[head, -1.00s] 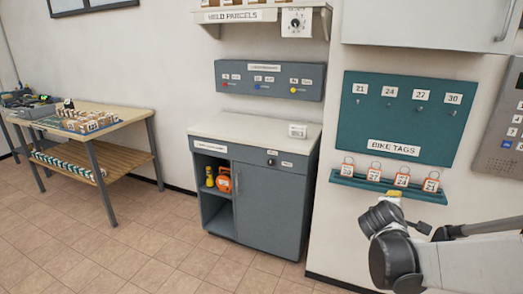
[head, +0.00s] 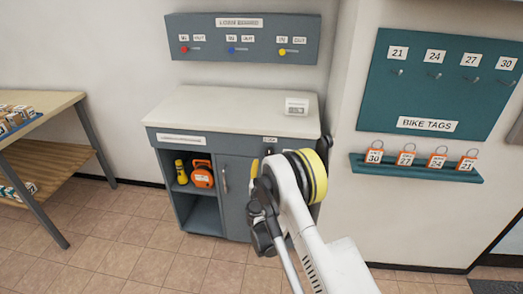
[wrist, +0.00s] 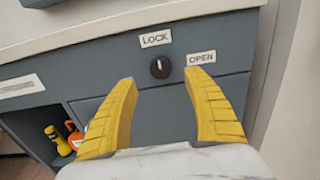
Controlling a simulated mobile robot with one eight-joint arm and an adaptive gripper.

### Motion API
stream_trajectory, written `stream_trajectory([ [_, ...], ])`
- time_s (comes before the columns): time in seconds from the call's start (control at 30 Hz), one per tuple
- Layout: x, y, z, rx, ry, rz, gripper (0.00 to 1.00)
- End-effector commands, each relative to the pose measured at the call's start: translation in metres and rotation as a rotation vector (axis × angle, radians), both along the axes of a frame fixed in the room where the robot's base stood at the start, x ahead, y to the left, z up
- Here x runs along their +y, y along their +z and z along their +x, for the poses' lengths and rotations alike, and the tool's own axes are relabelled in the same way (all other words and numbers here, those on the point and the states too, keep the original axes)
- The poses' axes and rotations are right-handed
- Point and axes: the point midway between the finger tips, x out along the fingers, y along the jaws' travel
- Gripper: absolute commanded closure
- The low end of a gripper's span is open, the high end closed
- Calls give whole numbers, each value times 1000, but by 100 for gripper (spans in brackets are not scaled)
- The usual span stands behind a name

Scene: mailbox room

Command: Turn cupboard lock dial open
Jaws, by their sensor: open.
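The cupboard (head: 210,143) is grey with a pale top, and its closed door (head: 234,190) has a vertical handle. In the wrist view a small black dial (wrist: 160,67) with a white pointer mark sits on the upper front panel. The pointer stands roughly upright, toward the LOCK label (wrist: 155,38). The OPEN label (wrist: 201,58) is to the dial's right. My gripper (wrist: 165,105) is open and empty, its yellow fingers spread below and either side of the dial, apart from it. In the head view my arm hides part of the cupboard's right front.
An open shelf left of the door holds a yellow torch (head: 181,172) and an orange item (head: 202,176). A small white box (head: 297,106) stands on the cupboard top. The bike tag ledge (head: 415,169) juts from the wall at right. A wooden table (head: 40,110) stands at left.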

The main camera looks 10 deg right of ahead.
Motion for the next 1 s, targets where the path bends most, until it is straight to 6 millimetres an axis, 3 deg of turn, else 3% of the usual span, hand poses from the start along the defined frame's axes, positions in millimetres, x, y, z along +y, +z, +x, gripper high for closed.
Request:
stream_trajectory([
  [0.2, -15, -4, 43, 0, -2, 3, 41],
  [0.4, -24, -2, 72, 0, -1, 4, 41],
  [0.83, -27, 0, 84, -1, -1, 5, 41],
  [1.0, -27, 0, 84, -1, -1, 5, 92],
])
